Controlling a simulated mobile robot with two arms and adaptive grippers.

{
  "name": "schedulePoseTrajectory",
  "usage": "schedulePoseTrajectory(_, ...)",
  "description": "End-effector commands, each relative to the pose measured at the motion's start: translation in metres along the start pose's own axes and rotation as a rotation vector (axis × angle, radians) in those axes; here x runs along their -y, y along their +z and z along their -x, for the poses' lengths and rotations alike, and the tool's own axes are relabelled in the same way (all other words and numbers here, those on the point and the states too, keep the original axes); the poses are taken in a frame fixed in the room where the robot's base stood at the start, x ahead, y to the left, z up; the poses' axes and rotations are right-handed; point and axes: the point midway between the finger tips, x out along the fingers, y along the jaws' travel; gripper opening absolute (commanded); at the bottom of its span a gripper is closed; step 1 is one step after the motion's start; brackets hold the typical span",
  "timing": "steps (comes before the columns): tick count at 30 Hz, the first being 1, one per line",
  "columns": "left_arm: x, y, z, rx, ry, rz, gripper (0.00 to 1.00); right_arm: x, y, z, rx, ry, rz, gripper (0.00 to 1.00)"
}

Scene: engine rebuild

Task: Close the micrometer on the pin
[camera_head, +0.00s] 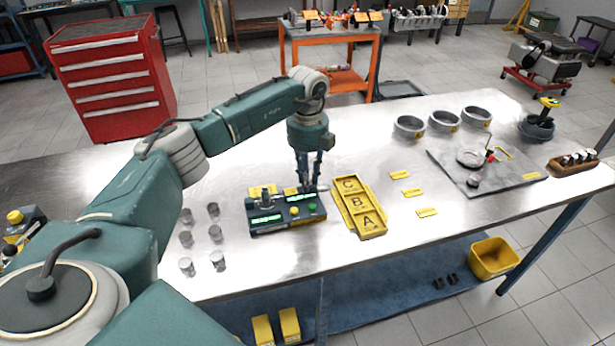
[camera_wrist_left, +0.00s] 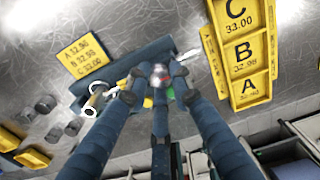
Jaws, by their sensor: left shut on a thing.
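The micrometer (camera_head: 268,226) is a dark teal bench unit with green displays and yellow and green buttons, standing on the metal table. In the left wrist view its dark body (camera_wrist_left: 180,66) lies behind my fingers. A short metal cylinder, seemingly the pin (camera_head: 265,194), is at its left part; it looks like a shiny hollow cylinder in the left wrist view (camera_wrist_left: 97,98). My left gripper (camera_head: 309,186) points down at the unit's right end. Its fingers (camera_wrist_left: 160,82) are shut on a small round metal part, seemingly the micrometer's knob, largely hidden. My right gripper is not in view.
Several grey cylinders (camera_head: 214,232) stand left of the unit. A yellow A/B/C tray (camera_head: 372,228) is close on its right. Yellow labels (camera_head: 412,192), metal rings (camera_head: 444,121) and a grey plate (camera_head: 505,181) lie farther right. The front table edge is clear.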

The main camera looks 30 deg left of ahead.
Motion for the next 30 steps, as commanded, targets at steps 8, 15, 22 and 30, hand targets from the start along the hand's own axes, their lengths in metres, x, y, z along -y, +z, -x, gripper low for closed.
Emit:
schedulePoseTrajectory(8, 0.0011, 0.0016, 0.0025, 0.004, -0.005, 0.073, 0.0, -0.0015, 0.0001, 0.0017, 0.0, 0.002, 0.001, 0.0)
schedulePoseTrajectory(15, 0.0013, 0.0017, 0.0025, 0.004, -0.006, 0.085, 0.0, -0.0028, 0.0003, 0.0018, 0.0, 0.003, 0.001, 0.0)
schedulePoseTrajectory(22, 0.0014, 0.0017, 0.0026, 0.004, -0.006, 0.084, 0.0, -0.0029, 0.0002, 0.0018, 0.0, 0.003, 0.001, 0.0)
schedulePoseTrajectory(30, 0.0008, 0.0009, 0.0013, 0.002, -0.003, 0.082, 0.41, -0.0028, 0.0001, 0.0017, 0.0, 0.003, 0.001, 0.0)
